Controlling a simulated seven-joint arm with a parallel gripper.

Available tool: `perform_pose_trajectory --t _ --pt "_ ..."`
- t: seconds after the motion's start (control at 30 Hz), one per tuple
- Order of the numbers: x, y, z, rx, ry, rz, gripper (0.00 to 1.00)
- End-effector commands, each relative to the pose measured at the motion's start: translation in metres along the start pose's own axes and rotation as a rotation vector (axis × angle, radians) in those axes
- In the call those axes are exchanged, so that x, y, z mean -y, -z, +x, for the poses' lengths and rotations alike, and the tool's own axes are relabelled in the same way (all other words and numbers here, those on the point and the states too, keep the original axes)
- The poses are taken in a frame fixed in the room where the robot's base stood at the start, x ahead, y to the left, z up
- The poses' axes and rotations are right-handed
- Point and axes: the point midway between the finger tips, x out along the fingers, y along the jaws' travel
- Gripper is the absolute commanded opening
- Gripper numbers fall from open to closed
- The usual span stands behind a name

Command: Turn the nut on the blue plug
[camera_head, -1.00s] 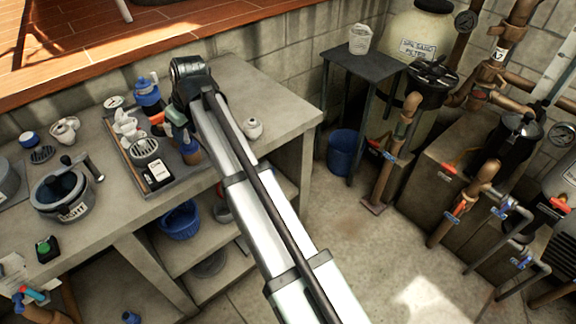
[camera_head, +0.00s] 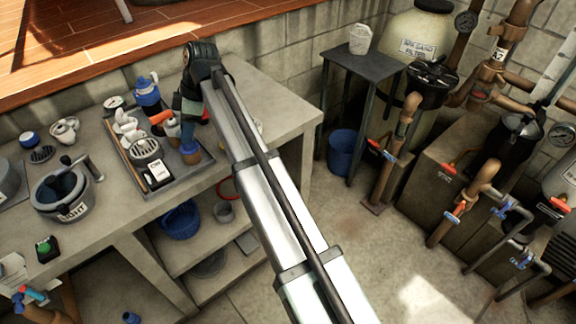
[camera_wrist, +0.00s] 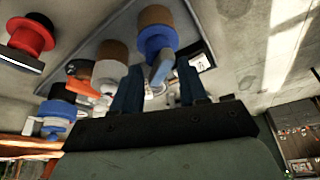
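A blue plug (camera_head: 190,157) with a brown part stands near the right end of the grey tray (camera_head: 206,165) on the bench. In the wrist view what looks like the same plug (camera_wrist: 157,42) is near the top centre, with a brown round part and a grey-blue lug pointing toward my fingers. I cannot tell surely which part is the nut. My gripper (camera_head: 190,116) is just behind and above the plug in the head view. In the wrist view my gripper (camera_wrist: 157,75) has its two dark blue fingers apart, with the lug showing near the gap; contact cannot be told.
Other plugs stand close by: a red one (camera_wrist: 32,36), an orange one (camera_wrist: 82,70) and a larger blue one (camera_head: 148,92). A grey pot (camera_head: 62,190) is on the left bench. Bare bench top lies right of my arm.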

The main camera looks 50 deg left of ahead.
Motion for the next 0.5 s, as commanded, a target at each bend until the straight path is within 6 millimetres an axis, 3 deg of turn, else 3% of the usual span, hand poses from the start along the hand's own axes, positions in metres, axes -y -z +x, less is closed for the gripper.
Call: perform_pose_trajectory --t 0.5 --pt "-0.0063 0.0016 0.0006 0.000 0.172 -0.440 0.43"
